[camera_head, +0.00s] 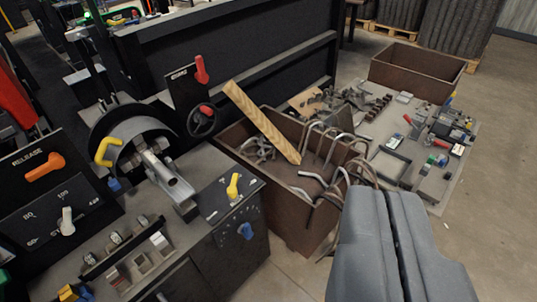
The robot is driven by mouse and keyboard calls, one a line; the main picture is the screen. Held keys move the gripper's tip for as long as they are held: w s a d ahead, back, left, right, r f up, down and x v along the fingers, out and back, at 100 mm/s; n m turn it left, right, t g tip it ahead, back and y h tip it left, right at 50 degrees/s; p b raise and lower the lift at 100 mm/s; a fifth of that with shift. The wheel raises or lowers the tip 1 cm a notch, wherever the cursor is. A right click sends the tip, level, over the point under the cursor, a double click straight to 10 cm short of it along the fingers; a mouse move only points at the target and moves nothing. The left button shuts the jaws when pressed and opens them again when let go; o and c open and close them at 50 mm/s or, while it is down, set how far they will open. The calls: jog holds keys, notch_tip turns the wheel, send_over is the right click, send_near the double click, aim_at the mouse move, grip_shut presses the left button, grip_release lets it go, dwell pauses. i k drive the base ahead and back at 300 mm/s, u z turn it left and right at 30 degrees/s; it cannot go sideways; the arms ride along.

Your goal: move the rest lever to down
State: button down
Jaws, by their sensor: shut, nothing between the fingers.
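My gripper (385,197) shows at the lower right as two grey fingers pressed together, shut and empty. It is to the right of the machine and apart from it. No lever has a readable "rest" label, so I cannot tell which one is the rest lever. A yellow lever (234,187) stands on a small dark plate at the bench's right end. A yellow handle (105,150) sits by the round metal part at left. An orange lever (45,167) is on the panel marked RELEASE. A red lever (201,70) stands on a dark plate with blurred lettering.
A blue knob (245,231) is on the bench's front face. A brown bin (299,220) with bent metal rods and a wooden plank (262,121) stands between bench and gripper. A board (378,183) with small parts lies behind. Floor at far right is clear.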

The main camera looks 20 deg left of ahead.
aim_at(233, 192)
jog(key=u, duration=0.35)
jog(key=i, duration=1.4)
jog(key=u, duration=0.75)
jog(key=i, duration=0.25)
jog(key=u, duration=0.15)
jog(key=k, duration=0.85)
jog(key=u, duration=0.15)
jog(key=i, duration=0.9)
jog(key=z, duration=0.05)
